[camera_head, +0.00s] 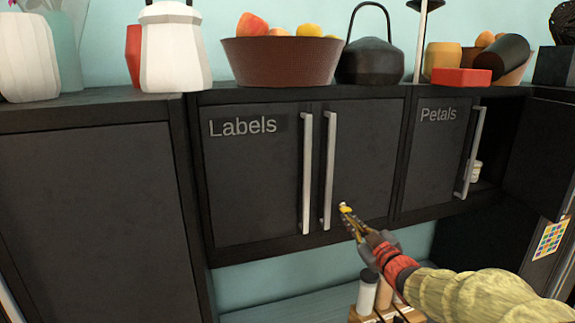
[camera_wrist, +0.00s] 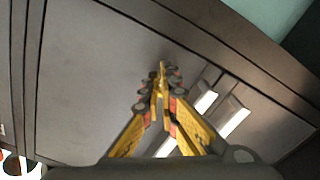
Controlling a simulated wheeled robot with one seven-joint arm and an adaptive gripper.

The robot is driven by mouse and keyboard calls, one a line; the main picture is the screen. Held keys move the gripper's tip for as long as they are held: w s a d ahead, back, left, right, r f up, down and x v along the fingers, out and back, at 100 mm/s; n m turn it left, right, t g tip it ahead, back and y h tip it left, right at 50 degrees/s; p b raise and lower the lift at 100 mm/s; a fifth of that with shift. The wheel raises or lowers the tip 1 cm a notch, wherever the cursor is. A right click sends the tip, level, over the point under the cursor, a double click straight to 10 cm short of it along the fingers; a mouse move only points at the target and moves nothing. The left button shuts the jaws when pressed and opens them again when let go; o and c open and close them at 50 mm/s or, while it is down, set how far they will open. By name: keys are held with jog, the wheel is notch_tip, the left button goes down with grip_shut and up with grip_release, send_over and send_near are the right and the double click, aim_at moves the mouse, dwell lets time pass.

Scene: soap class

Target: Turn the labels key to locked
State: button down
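The Labels cabinet (camera_head: 255,185) has two dark doors, both closed, with two upright silver handles (camera_head: 306,175) side by side at the middle. My gripper (camera_head: 352,220) is in front of the lower part of its right door, right of the handles. In the wrist view my gripper (camera_wrist: 161,92) has its yellow fingers drawn together around a small yellow piece, which looks like the key (camera_wrist: 162,72). The key's end also shows at the fingertips in the head view (camera_head: 345,207). The fingers hide most of it, and I cannot tell which way it is turned.
The Petals cabinet (camera_head: 431,160) is to the right, with an open dark door (camera_head: 543,150) beyond it. A bowl of fruit (camera_head: 280,62), a black kettle (camera_head: 369,62) and white jars stand on top. Bottles in a wooden rack (camera_head: 383,295) stand below my arm.

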jog(key=shift+w+d+r+b, duration=0.2)
jog(key=shift+d+r+b, duration=0.4)
jog(key=shift+b, duration=0.5)
jog(key=shift+d+r, duration=0.1)
jog(key=shift+r, duration=0.45)
jog(key=s+d+f+b, duration=0.1)
jog(key=s+d, duration=0.1)
jog(key=s, duration=0.3)
jog(key=shift+s+d+f, duration=0.2)
jog(key=shift+s+f, duration=0.1)
jog(key=shift+f, duration=0.05)
jog(key=shift+w, duration=0.1)
jog(key=shift+d, duration=0.1)
